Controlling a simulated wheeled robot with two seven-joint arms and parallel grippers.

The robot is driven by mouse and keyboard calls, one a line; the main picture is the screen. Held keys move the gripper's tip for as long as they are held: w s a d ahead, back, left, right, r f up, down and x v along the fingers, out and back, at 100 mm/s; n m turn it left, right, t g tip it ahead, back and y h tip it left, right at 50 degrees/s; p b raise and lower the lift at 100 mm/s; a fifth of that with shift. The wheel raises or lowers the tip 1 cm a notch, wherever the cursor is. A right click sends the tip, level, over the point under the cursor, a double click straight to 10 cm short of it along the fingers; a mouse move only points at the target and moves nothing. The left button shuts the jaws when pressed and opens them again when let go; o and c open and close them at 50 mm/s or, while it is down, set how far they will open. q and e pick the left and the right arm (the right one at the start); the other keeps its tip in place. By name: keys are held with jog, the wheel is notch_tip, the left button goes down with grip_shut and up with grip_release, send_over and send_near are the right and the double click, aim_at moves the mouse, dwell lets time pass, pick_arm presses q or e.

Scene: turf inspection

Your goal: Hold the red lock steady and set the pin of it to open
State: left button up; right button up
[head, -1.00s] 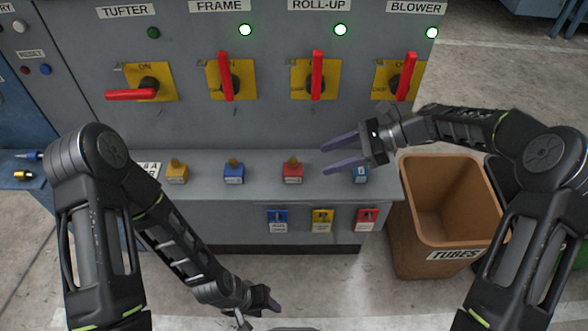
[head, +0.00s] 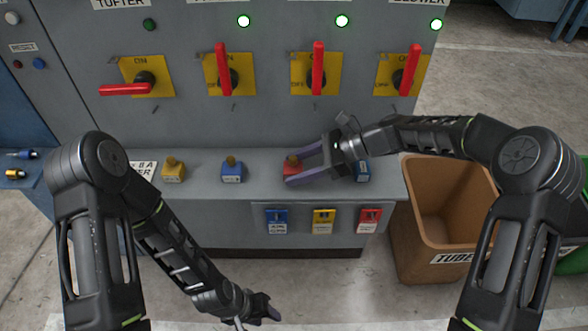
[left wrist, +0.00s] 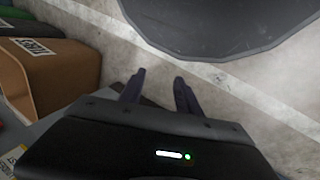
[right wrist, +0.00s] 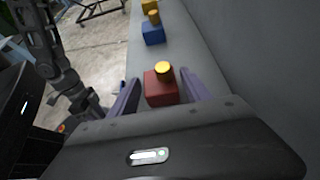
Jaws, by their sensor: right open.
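The red lock (head: 291,167) stands on the grey ledge of the cabinet, with a brass-coloured pin on top. It also shows in the right wrist view (right wrist: 160,88), upright between the fingers. My right gripper (head: 298,168) is open, with one finger on each side of the red lock; a gap shows on at least one side. My left gripper (head: 270,310) is low in front of the cabinet, far from the lock. In the left wrist view its fingers (left wrist: 158,88) are apart with nothing between them.
A yellow lock (head: 173,172), a blue lock (head: 232,172) and another blue block (head: 362,172) stand on the same ledge (head: 265,185). Blue, yellow and red tags hang on the front below. A brown bin (head: 415,235) stands at right. Red switch handles are above.

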jog(key=shift+c, duration=0.6)
